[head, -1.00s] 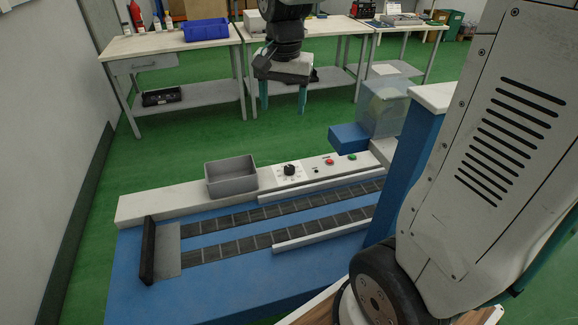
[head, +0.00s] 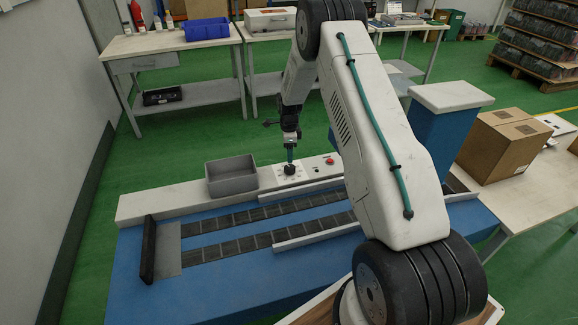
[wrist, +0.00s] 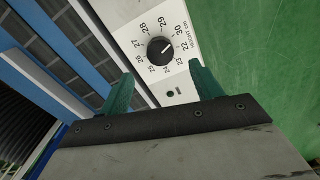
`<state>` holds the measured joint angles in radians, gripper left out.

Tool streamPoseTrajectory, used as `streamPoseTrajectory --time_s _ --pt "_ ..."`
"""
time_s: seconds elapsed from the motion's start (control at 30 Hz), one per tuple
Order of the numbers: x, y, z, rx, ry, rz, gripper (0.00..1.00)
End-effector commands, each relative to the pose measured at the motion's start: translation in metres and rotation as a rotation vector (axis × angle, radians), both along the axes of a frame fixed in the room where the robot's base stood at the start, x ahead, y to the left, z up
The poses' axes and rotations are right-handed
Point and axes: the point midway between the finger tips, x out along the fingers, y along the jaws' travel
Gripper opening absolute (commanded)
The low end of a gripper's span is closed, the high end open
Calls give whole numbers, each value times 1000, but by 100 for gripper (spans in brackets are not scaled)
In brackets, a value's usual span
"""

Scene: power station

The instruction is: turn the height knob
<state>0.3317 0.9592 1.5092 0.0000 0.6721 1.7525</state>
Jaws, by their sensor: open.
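The height knob (wrist: 160,50) is a round black dial with a white pointer line, on a white panel with a printed scale around it. In the wrist view the numbers run from the twenties to the low thirties, and the pointer is toward the upper right, near 30. In the head view the knob (head: 289,169) sits on the machine's white ledge. My gripper (wrist: 161,85) is open, with its green fingers apart and nothing between them. The knob appears just beyond the fingertips; I cannot tell the exact gap. In the head view my gripper (head: 291,154) points down close above the knob.
A grey bin (head: 231,177) stands on the ledge left of the knob. A red button (head: 330,160) is to its right. Dark conveyor tracks (head: 220,245) run in front. A blue column (head: 437,130) stands at the right, partly behind my arm.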

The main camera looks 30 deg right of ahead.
Motion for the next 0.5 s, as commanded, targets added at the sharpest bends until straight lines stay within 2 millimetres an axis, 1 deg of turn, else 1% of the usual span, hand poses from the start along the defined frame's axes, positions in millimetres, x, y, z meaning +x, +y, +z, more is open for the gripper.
streamPoseTrajectory --time_s 0.17,0.3,0.4,0.5 --pt "-1 0 -25 1 3 -6 65" --pt "-1 0 -48 1 3 -5 65" --pt "-1 0 -62 1 3 -4 65" --pt "0 0 -71 1 2 -4 65"
